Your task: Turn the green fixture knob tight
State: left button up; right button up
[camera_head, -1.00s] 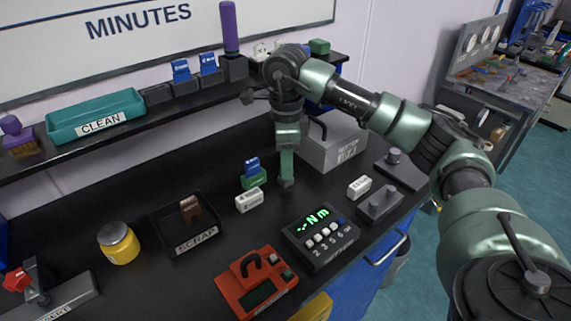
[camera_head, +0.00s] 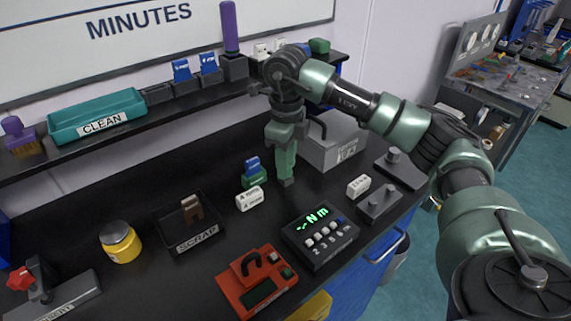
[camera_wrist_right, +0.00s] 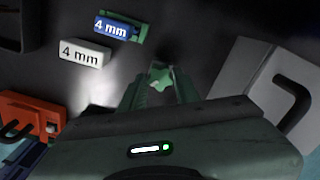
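The green fixture knob (camera_wrist_right: 160,77) is star-shaped and shows in the right wrist view between my right gripper's two fingers. The fingers stand on either side of it and seem to touch it, with no clear gap. In the head view my right gripper (camera_head: 286,181) points straight down at the black bench, and its fingers hide the knob. My left gripper is not in view.
Close to the gripper stand a white 4 mm block (camera_head: 250,199), a blue-and-green 4 mm piece (camera_head: 254,176) and a grey box with a handle (camera_head: 333,141). A meter (camera_head: 320,238), a red device (camera_head: 256,284) and the scrap tray (camera_head: 163,228) lie nearer the front.

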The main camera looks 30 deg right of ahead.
jog(key=shift+o, duration=0.9)
jog(key=n, duration=0.3)
jog(key=shift+b, duration=0.3)
jog(key=n, duration=0.5)
jog(key=shift+n+b, duration=0.3)
jog(key=n, duration=0.4)
jog(key=shift+n+b, duration=0.3)
jog(key=shift+n, duration=0.1)
jog(key=n, duration=0.5)
grip_shut()
jog(key=m, duration=0.4)
jog(key=shift+m, duration=0.4)
